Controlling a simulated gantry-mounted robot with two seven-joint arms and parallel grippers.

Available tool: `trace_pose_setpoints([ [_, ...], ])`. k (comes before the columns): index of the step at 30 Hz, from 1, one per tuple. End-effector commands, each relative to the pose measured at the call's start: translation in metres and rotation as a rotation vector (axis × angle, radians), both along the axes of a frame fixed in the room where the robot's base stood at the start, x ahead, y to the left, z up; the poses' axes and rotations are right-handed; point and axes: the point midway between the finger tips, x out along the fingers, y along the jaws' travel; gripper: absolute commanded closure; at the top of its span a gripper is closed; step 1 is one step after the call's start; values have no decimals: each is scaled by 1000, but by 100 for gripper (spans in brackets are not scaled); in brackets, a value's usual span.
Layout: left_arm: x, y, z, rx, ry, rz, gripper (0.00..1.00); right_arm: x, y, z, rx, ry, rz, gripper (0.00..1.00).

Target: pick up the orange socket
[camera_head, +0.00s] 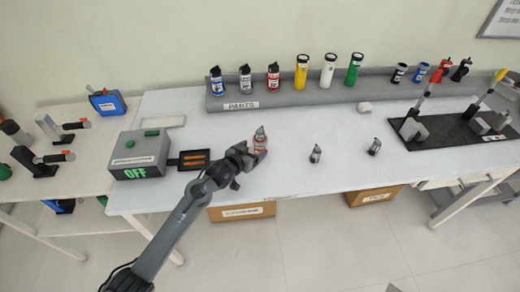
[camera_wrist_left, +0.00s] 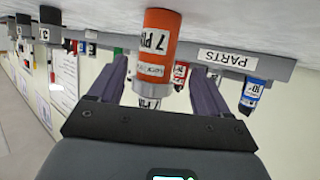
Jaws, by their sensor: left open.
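The orange socket (camera_head: 260,142) stands upright on the white table, just beyond my left gripper (camera_head: 250,155). In the left wrist view, which is upside down, the orange socket (camera_wrist_left: 157,30) is a cylinder with a white label reading "7 P". My left gripper (camera_wrist_left: 160,66) is open there, with one purple-grey finger on each side of the socket and a visible gap on both sides. The socket lines up between the fingers. How deep it sits between them is hard to tell. My right gripper is in neither view.
A grey PARTS rack (camera_head: 290,98) with several coloured bottles runs along the back. A grey box showing OFF (camera_head: 139,155) and a dark tray (camera_head: 194,160) are at left.

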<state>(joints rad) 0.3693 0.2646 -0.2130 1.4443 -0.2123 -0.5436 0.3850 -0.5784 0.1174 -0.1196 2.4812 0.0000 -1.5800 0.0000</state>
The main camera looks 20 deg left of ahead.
Motion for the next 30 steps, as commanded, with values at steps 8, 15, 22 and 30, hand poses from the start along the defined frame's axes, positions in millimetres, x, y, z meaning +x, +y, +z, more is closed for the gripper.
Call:
trace_pose_setpoints([
  [8, 29, -11, -12, 0, -1, 0, 22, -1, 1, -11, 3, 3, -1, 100],
  [15, 44, -13, -18, 0, -1, 0, 22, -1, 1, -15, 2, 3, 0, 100],
  [22, 45, -13, -18, 1, -1, 0, 22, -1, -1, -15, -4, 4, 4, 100],
  [30, 45, -13, -18, 0, -1, 0, 60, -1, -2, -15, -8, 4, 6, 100],
])
